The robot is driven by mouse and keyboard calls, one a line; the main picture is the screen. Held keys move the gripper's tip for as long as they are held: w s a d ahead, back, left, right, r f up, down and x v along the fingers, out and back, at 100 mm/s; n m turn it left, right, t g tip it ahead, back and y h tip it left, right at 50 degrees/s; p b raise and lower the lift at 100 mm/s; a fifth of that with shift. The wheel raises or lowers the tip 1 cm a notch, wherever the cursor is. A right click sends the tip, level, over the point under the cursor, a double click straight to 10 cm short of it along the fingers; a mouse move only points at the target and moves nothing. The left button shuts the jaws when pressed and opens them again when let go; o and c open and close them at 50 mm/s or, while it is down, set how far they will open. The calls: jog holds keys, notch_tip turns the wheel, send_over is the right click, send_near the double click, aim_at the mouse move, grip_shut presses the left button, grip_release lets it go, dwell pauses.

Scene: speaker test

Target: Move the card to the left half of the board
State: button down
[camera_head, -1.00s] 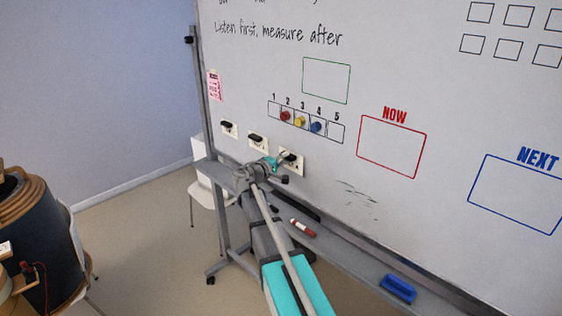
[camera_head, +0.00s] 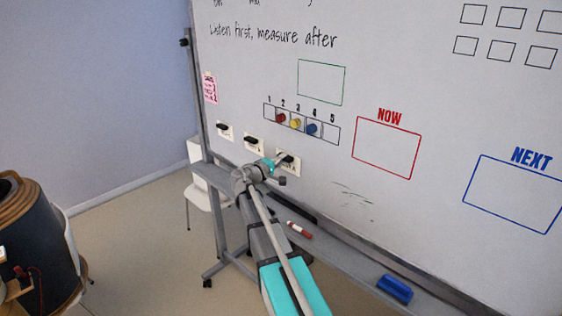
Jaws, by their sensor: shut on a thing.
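Three small pale cards with black grips are on the left half of the whiteboard (camera_head: 440,60), low down: a left card (camera_head: 225,137), a middle card (camera_head: 251,148) and a right card (camera_head: 294,166). My gripper (camera_head: 278,161) is at the right card, shut on its black grip. My wrist lies just below and left of this card and hides part of its left side. The card lies against the board or very close to it; I cannot tell which.
A numbered strip (camera_head: 332,134) with red, yellow and blue magnets is above the cards. A green box (camera_head: 321,82), red NOW box (camera_head: 386,148) and blue NEXT box (camera_head: 512,193) are drawn. A red marker (camera_head: 299,230) and blue eraser (camera_head: 395,289) lie on the tray.

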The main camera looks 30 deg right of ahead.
jog(key=shift+w+d, duration=0.15)
jog(key=shift+d, duration=0.3)
dwell(0.8)
jog(key=c, duration=0.5)
grip_release()
jog(key=shift+c, duration=0.2)
jog(key=shift+o, duration=0.2)
jog(key=o, duration=0.4)
jog(key=shift+c, duration=0.2)
jog(key=shift+a, duration=0.15)
jog(key=v, duration=0.6)
jog(key=shift+a, duration=0.35)
